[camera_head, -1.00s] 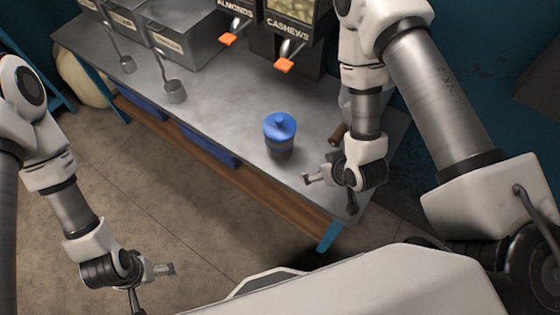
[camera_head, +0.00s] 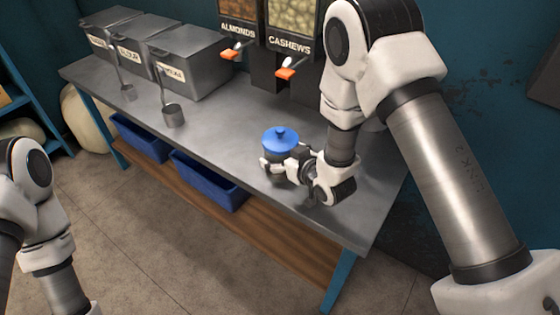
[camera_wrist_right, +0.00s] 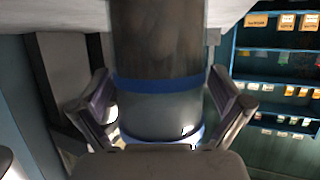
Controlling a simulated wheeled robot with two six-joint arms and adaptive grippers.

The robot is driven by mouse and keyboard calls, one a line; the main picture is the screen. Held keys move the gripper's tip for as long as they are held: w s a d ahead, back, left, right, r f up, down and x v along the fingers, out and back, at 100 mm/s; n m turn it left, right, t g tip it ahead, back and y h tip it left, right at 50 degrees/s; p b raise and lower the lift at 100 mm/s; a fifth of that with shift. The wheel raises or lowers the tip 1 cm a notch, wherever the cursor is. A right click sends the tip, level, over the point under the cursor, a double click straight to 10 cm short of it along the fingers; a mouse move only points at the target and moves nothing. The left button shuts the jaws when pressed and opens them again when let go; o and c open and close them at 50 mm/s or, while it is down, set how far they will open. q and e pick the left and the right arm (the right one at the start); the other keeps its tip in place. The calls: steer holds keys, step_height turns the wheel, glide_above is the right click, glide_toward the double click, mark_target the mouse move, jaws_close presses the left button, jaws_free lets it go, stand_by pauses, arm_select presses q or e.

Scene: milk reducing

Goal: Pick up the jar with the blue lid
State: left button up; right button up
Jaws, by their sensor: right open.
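The jar with the blue lid (camera_head: 280,141) stands upright on the metal table (camera_head: 215,128), toward its front right part. My right gripper (camera_head: 284,165) is at the jar from the right and front, below the lid, and partly hides its body. In the right wrist view the jar's glass body (camera_wrist_right: 158,105) with a blue band stands between the two open fingers (camera_wrist_right: 160,108). A gap shows on each side of it. My left arm shows at the lower left, but its gripper is out of the picture.
Grey metal bins (camera_head: 188,62) with labels stand at the back left, with two metal scoops (camera_head: 173,115) in front. Almond and cashew dispensers (camera_head: 291,25) stand behind the jar. Blue bins (camera_head: 207,182) sit on the shelf below. The tabletop left of the jar is clear.

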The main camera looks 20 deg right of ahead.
steer(key=shift+w+a+f, duration=0.1)
steer(key=shift+w+f, duration=0.2)
steer(key=shift+w, duration=0.2)
steer(key=shift+s+r, duration=0.1)
steer(key=c, duration=1.2)
